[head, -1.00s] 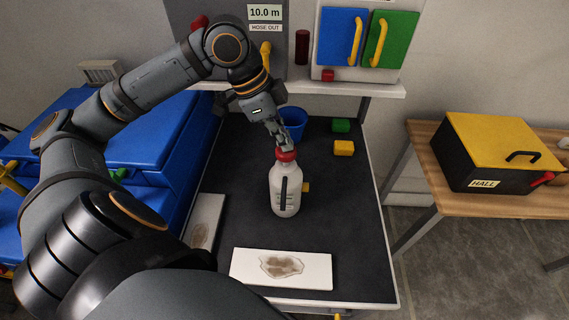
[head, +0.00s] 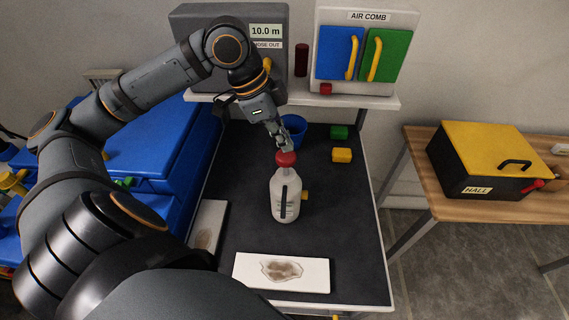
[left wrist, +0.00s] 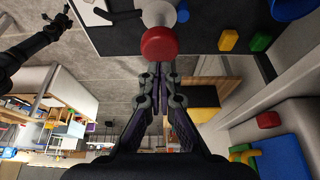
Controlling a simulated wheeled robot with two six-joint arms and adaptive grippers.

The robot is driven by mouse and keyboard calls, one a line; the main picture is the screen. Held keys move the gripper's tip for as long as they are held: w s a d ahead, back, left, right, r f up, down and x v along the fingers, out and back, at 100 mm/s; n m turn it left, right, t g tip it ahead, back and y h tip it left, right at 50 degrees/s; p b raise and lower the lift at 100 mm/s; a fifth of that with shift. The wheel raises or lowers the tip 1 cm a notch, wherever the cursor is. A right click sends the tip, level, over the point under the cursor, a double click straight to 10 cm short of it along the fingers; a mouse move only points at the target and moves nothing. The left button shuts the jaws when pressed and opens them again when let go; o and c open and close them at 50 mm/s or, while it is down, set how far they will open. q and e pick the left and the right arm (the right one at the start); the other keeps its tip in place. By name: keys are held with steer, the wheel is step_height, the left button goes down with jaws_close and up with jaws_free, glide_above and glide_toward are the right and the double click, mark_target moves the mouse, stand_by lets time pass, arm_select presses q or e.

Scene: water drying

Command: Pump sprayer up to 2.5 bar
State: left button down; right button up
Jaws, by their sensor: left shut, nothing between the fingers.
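The sprayer (head: 285,200) is a white bottle with a dark vertical strip, upright on the dark bench. Its red pump knob (head: 286,159) is on top; both also show in the left wrist view, the knob (left wrist: 159,44) nearest. No pressure reading is legible. My left gripper (head: 283,145) is shut and empty, fingertips just above the knob; I cannot tell whether they touch it. It also shows in the left wrist view (left wrist: 158,72). My right gripper (left wrist: 62,18) seems to be the dark arm end at the upper left there, too small to read.
Two stained white plates (head: 250,284) (head: 208,222) lie at the bench's front and left. A blue cup (head: 296,128), a green block (head: 339,132) and a yellow block (head: 342,155) are behind the sprayer. A black-and-yellow box (head: 478,185) stands on the wooden table. Bench right of the sprayer is clear.

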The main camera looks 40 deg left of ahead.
mark_target(284, 155)
arm_select(q)
steer(key=shift+f, duration=0.2)
stand_by(0.4)
steer(key=shift+f+b, duration=2.1)
steer(key=shift+b, duration=0.05)
steer(key=shift+r+p, duration=2.25)
step_height(284, 155, up, 5)
steer(key=p, duration=0.5)
steer(key=shift+r, duration=0.1)
